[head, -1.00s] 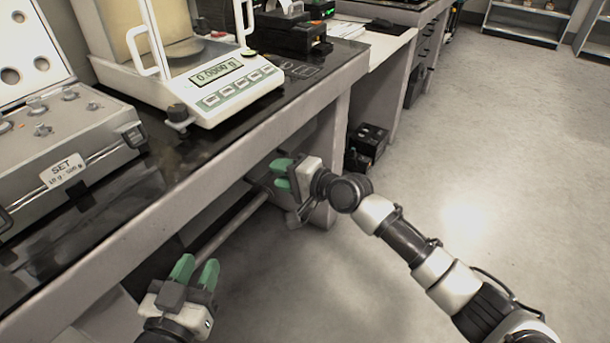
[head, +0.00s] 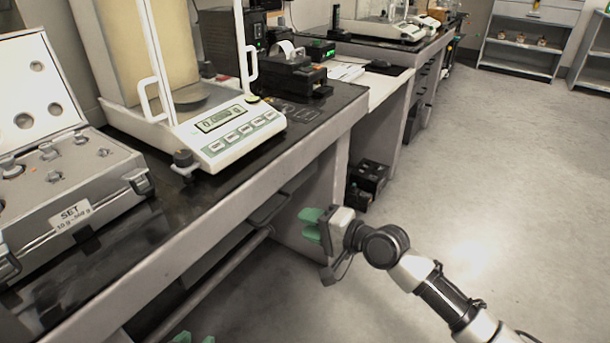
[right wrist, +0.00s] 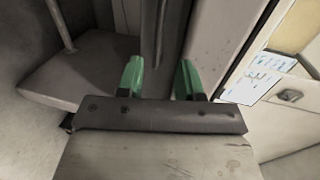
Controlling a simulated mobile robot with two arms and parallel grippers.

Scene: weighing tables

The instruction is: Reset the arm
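My right gripper (head: 314,224) has green fingertips and hangs in front of the bench, below its top edge. In the right wrist view its two green fingers (right wrist: 160,80) stand apart with nothing between them. My left gripper (head: 195,339) shows only as two green fingertips at the bottom edge, with a gap between them. The rest of it is out of frame. Neither gripper touches any object that I can see.
The bench (head: 200,219) runs along the left. On it are an open weight case (head: 35,220) and a balance (head: 228,140); a printer (head: 290,78) stands further back. A black box (head: 368,178) is on the floor by the bench leg. The floor (head: 500,170) at right is clear.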

